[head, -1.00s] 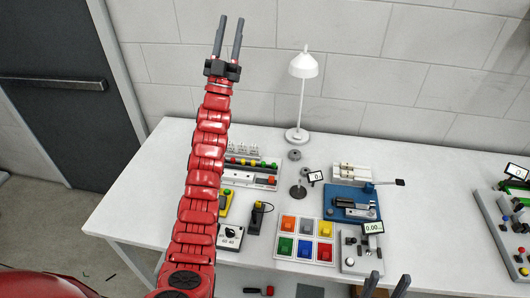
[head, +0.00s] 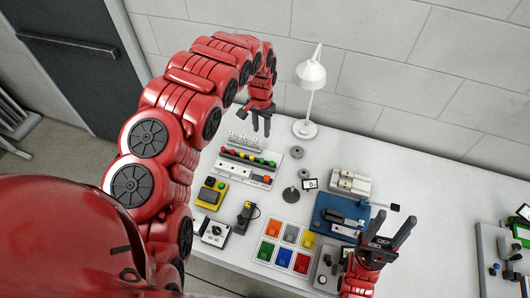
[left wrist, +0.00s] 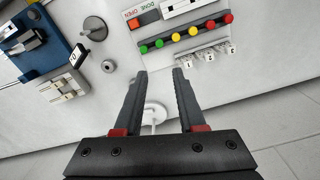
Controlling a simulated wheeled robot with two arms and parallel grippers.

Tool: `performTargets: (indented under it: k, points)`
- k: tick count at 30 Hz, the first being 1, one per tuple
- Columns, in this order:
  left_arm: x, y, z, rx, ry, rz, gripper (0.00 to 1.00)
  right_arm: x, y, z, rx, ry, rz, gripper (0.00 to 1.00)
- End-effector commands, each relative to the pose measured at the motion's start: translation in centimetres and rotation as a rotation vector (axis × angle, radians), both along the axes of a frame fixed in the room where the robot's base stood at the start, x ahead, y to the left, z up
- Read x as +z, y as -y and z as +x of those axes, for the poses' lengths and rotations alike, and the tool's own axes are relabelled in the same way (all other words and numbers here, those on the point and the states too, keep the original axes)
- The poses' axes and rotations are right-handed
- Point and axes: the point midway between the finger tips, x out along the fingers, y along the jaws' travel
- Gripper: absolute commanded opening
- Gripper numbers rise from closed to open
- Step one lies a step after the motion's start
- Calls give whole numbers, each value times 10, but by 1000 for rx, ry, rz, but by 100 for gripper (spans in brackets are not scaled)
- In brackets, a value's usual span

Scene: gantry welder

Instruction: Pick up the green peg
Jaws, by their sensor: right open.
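Two small green pegs (left wrist: 151,46) stand side by side at the left end of a row of coloured pegs in the left wrist view. The row is on a white rack (head: 236,172), with yellow and red pegs beyond the green. In the head view the green pegs (head: 268,162) are at the row's right end. My left gripper (head: 261,130) points down near the lamp, above and behind the row. In the left wrist view its fingers (left wrist: 160,75) are apart and empty, short of the pegs. My right gripper (head: 397,222) is open and empty at the lower right, pointing up.
A white lamp (head: 307,100) stands close to the right of my left gripper. Small numbered holders (head: 245,142) stand behind the row. A blue fixture (head: 330,212), a tray of coloured tiles (head: 265,262) and a yellow box (head: 211,193) are nearby. The table's right middle is clear.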

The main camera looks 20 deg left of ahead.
Motion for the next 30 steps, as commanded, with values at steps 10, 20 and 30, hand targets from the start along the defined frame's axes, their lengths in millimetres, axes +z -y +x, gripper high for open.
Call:
performTargets:
  k: [10, 20, 30]
  points:
    - [-67, 0, -4, -2, -11, -1, 39, -30, 0, 0, 0, 0, 0, 52]
    - [-123, 0, -2, -1, -6, 1, 39, -59, 0, 0, 0, 0, 0, 52]
    - [-169, 1, -3, -1, -9, 0, 39, -88, 0, 0, 0, 0, 0, 52]
